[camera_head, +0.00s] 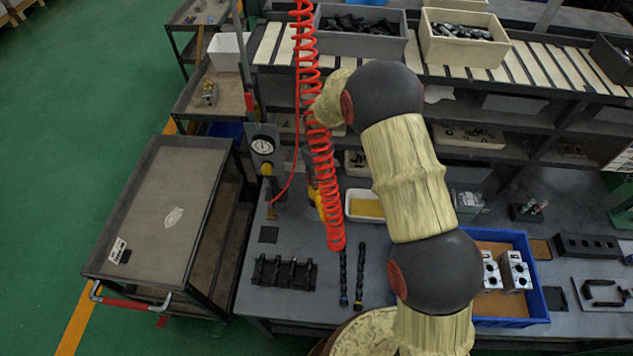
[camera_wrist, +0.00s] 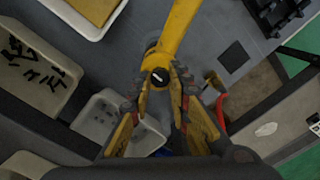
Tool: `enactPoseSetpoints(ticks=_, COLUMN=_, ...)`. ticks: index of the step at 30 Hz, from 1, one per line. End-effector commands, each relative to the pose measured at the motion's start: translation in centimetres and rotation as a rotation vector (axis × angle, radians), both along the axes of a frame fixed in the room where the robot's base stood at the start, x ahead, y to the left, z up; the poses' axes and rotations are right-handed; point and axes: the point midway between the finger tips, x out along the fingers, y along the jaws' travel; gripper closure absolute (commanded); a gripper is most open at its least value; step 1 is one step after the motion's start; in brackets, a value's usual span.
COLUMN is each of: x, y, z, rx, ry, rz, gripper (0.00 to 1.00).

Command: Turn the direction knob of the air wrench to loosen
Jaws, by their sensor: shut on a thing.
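The yellow air wrench (camera_wrist: 176,32) runs down from the top in the wrist view. Its dark round knob (camera_wrist: 160,77), with a pale mark, faces the camera. My gripper (camera_wrist: 163,88) is shut on the knob, with one finger on each side. In the head view a yellow part of the air wrench (camera_head: 318,203) shows beside the red coiled hose (camera_head: 322,150). My gripper cannot be made out there. The frames do not show clearly which setting the knob's mark points to.
A dark workbench (camera_head: 290,222) lies below. A white tray (camera_head: 366,220), a blue bin (camera_head: 540,300) with metal blocks and a black rack (camera_head: 284,272) stand on it. A grey cart (camera_head: 160,200) is at the left. Bins stand on the roller shelf behind.

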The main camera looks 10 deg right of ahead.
Motion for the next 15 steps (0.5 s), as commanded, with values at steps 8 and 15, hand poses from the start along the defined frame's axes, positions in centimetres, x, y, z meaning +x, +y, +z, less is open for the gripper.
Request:
enactPoseSetpoints(ticks=8, x=0.17, y=0.04, z=0.05, rx=0.0, ry=-0.003, rz=0.205, gripper=1.0)
enactPoseSetpoints(ticks=15, x=0.18, y=0.04, z=0.1, rx=0.0, ry=-0.003, rz=0.313, gripper=1.0)
